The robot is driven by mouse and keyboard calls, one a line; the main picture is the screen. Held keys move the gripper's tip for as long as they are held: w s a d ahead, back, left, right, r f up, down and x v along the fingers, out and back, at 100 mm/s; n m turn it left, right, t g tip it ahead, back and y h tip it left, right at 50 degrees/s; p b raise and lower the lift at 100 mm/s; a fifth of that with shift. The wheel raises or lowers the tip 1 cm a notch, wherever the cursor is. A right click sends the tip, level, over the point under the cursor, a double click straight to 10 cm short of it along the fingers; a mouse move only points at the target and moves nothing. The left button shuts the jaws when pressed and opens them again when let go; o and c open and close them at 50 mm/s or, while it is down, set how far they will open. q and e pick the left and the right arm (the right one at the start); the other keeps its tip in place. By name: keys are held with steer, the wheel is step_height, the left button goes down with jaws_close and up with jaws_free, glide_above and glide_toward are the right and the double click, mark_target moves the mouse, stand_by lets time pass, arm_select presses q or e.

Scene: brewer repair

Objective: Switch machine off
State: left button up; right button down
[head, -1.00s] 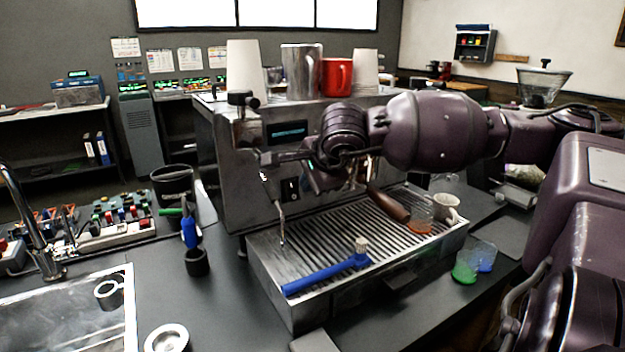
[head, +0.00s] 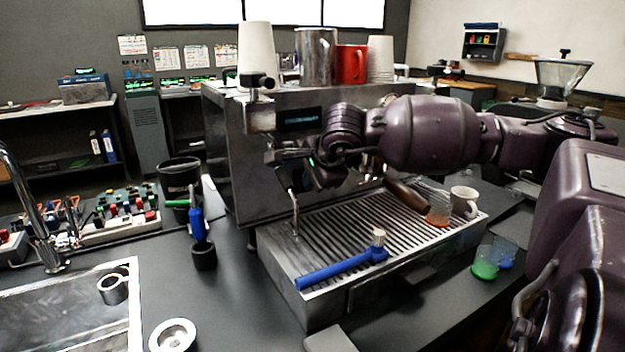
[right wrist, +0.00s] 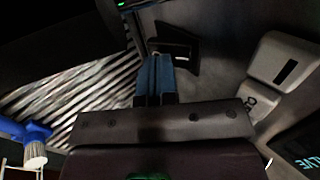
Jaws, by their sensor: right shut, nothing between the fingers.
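The metal espresso machine (head: 240,165) stands on the dark counter, with a small lit display (head: 298,118) on its front. My right gripper (right wrist: 155,65) is shut and empty; its blue fingers show in the right wrist view. In the head view my right wrist covers the front panel below the display, where the power switch is hidden. In the right wrist view a dark framed piece, seemingly the switch (right wrist: 181,46), lies right beside the fingertips. I cannot tell whether they touch. My left gripper is not in view.
The drip tray (head: 350,235) holds a blue-handled brush (head: 340,268) and a white cup (head: 464,202). A steam wand (head: 295,215) hangs at the machine's left. Cups and a red mug (head: 351,65) stand on top. Small coloured glasses (head: 486,262) stand at the right.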

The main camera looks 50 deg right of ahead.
steer(key=shift+w+f, duration=0.2)
steer(key=shift+f, duration=0.3)
steer(key=shift+s+f, duration=0.15)
steer(key=shift+s, duration=0.1)
steer(key=shift+w+f, duration=0.1)
steer(key=shift+r, duration=0.2)
